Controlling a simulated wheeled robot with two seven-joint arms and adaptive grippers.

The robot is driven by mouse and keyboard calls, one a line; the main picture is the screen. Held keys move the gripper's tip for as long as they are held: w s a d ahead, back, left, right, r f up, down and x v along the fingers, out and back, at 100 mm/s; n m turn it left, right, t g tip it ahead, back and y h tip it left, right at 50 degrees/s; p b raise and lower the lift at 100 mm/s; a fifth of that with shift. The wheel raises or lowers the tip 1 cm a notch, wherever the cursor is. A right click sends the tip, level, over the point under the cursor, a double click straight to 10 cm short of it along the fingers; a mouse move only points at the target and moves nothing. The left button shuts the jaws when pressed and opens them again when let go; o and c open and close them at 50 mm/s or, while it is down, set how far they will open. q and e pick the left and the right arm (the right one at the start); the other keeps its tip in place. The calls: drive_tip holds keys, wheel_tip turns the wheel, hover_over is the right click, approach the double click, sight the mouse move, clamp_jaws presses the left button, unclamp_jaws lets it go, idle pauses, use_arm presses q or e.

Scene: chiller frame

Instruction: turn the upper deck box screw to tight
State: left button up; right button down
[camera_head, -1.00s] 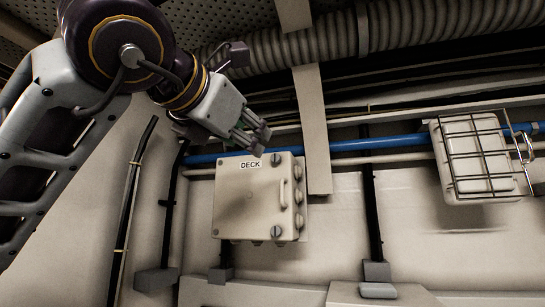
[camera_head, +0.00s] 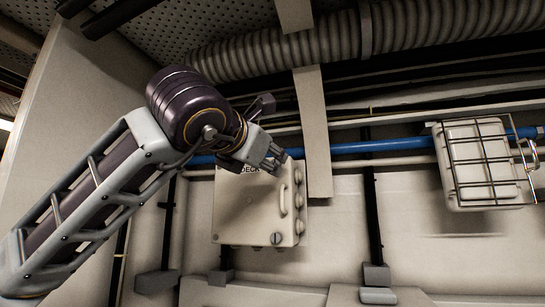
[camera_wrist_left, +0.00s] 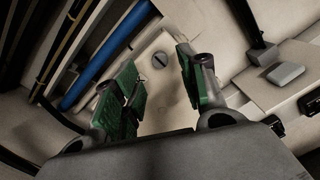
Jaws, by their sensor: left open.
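The cream deck box (camera_head: 245,215) hangs on the wall, its DECK label partly covered by my left gripper (camera_head: 273,160). My gripper is at the box's upper right corner and hides the upper screw in the head view. In the left wrist view the round slotted upper screw (camera_wrist_left: 159,61) shows on the box face (camera_wrist_left: 160,95), ahead of and between the two green-padded fingers. My left gripper (camera_wrist_left: 157,75) is open and empty there; no contact with the screw shows. A lower screw (camera_head: 276,239) is at the box's lower right. My right gripper is not in view.
A blue pipe (camera_head: 380,145) runs along the wall behind and above the box. A vertical strap (camera_head: 315,130) stands just right of it. A caged lamp (camera_head: 480,165) is at the right, and a ribbed duct (camera_head: 290,55) runs overhead. Knobs (camera_head: 299,200) line the box's right side.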

use_arm(q)
drive_tip(key=shift+p+x, duration=0.65)
drive_tip(key=shift+x, duration=1.55)
drive_tip(key=shift+c, duration=0.2)
clamp_jaws()
